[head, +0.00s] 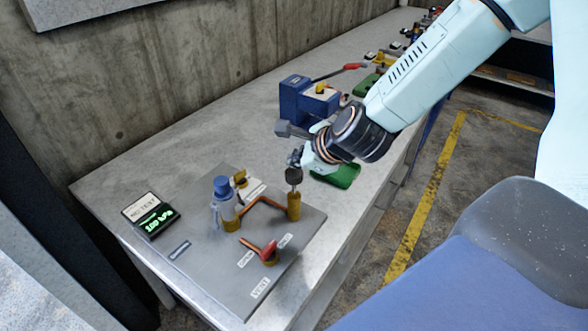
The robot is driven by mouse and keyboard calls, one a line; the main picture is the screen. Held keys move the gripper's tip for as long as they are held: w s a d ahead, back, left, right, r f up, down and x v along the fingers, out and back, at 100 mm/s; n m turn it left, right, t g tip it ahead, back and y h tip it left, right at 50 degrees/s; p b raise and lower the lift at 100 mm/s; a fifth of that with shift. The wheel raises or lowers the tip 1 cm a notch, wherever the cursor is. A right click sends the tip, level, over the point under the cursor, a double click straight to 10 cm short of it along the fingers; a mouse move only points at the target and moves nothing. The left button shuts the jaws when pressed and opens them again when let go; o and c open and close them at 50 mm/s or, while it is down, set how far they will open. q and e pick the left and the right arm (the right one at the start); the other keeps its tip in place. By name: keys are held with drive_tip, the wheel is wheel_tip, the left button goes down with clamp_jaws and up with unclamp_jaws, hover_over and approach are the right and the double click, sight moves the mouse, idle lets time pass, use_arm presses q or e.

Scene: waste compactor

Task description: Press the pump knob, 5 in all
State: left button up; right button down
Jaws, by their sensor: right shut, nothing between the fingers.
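A grey plate (215,277) on the metal bench carries a small pipe rig. A dark round knob (294,176) tops a brass post (294,206) at the plate's right edge; I take it for the pump knob. My right gripper (295,159) is shut and empty, its fingertips pointing down right above this knob. I cannot tell whether they touch it. My left gripper is not in view.
A blue vise-like device (300,103) and a green tray (343,176) lie beyond.

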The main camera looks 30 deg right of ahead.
sight(295, 174)
drive_tip(key=shift+r, duration=0.1)
wheel_tip(295, 174, up, 5)
drive_tip(key=p, duration=0.4)
drive_tip(key=shift+p, duration=0.3)
idle(1.9)
drive_tip(key=shift+a+n+p, duration=0.1)
drive_tip(key=shift+n+p, duration=0.2)
